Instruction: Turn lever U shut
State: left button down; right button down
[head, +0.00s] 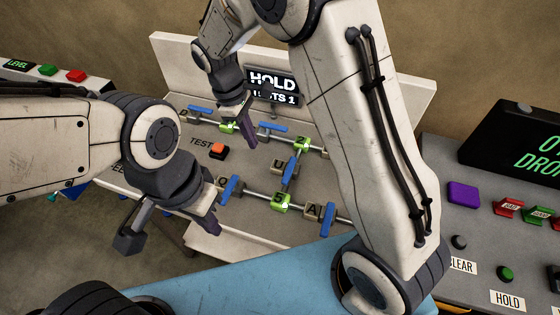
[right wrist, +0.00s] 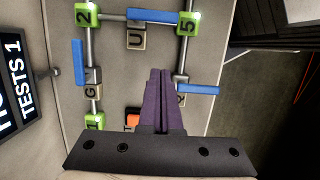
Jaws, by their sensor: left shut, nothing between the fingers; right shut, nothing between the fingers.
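Lever U is a blue bar (head: 291,168) on the panel, beside a block marked U (head: 279,165). The bar lies in line with the pipe between green node 2 (head: 302,144) and green node 5 (head: 280,202). In the right wrist view the bar (right wrist: 152,15) is at the top, above its U block (right wrist: 135,39). My right gripper (head: 244,138) is shut and empty, left of lever U and apart from it; its purple fingers (right wrist: 160,74) point toward the U block in the wrist view. My left gripper (head: 210,222) is shut and empty at the panel's lower left.
Other blue levers, including one by block A (head: 328,219), sit along the pipes. An orange TEST button (head: 217,150) is mid-panel. A display (head: 272,87) reads HOLD and TESTS 1. A grey console with buttons (head: 463,194) stands at right. My right arm crosses the panel's right side.

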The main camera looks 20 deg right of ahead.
aim_at(289, 173)
jog(key=p+x, duration=0.3)
jog(key=x, duration=0.7)
jog(key=shift+s, duration=0.1)
jog(key=shift+s+d+r+p, duration=0.1)
jog(key=shift+s+d+p, duration=0.25)
jog(key=shift+d, duration=0.25)
jog(key=shift+s+d+r+p, duration=0.1)
jog(key=shift+s+d+p, duration=0.25)
jog(key=shift+d, duration=0.2)
jog(key=shift+s+d+f, duration=0.2)
jog(key=shift+s+d, duration=0.15)
jog(key=shift+d, duration=0.15)
